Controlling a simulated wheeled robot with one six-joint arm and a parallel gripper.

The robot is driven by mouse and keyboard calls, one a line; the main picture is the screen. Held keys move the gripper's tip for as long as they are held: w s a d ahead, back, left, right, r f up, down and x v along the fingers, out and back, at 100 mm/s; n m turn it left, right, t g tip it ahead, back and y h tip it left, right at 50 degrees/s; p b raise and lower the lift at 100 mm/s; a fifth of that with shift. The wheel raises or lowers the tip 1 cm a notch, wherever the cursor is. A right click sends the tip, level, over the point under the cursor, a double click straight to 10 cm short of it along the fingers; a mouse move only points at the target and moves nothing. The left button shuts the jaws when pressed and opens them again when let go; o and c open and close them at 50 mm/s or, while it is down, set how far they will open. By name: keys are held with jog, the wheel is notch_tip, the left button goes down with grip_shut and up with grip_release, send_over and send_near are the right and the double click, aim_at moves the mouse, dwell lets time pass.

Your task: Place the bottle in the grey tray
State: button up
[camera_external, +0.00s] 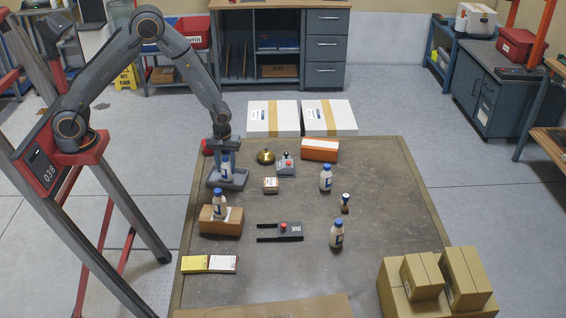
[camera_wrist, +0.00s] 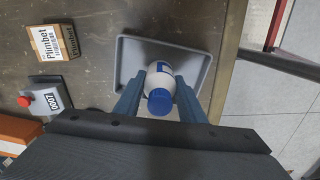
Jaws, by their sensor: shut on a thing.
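A white bottle with a blue cap and blue label (camera_external: 226,171) is upright between the fingers of my gripper (camera_external: 225,158), over the grey tray (camera_external: 240,184) at the table's left far side. In the wrist view, both blue-grey fingers of my gripper (camera_wrist: 158,98) are on either side of the bottle (camera_wrist: 153,80), shut on it. The bottle's base is within the outline of the grey tray (camera_wrist: 122,58). I cannot tell whether the base touches the tray floor.
Similar bottles stand on a cardboard box (camera_external: 221,228) and on the table's right part (camera_external: 326,180). A small labelled box (camera_external: 271,186), a grey device with a button (camera_external: 285,167), a brass dome (camera_external: 265,157) and an orange box (camera_external: 320,150) lie right of the tray.

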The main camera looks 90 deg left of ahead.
jog(key=shift+f, duration=0.15)
jog(key=o, duration=1.1)
notch_tip(320, 180, up, 12)
jog(key=b, duration=0.3)
jog(key=shift+b, duration=0.35)
jog(key=s+d+r+m+t, duration=0.1)
jog(key=s+d+r+m, duration=0.1)
jog(key=s+d+m, duration=1.2)
jog(key=shift+s+d+r+m, duration=0.2)
jog(key=shift+s+m, duration=0.35)
jog(key=shift+m, duration=0.55)
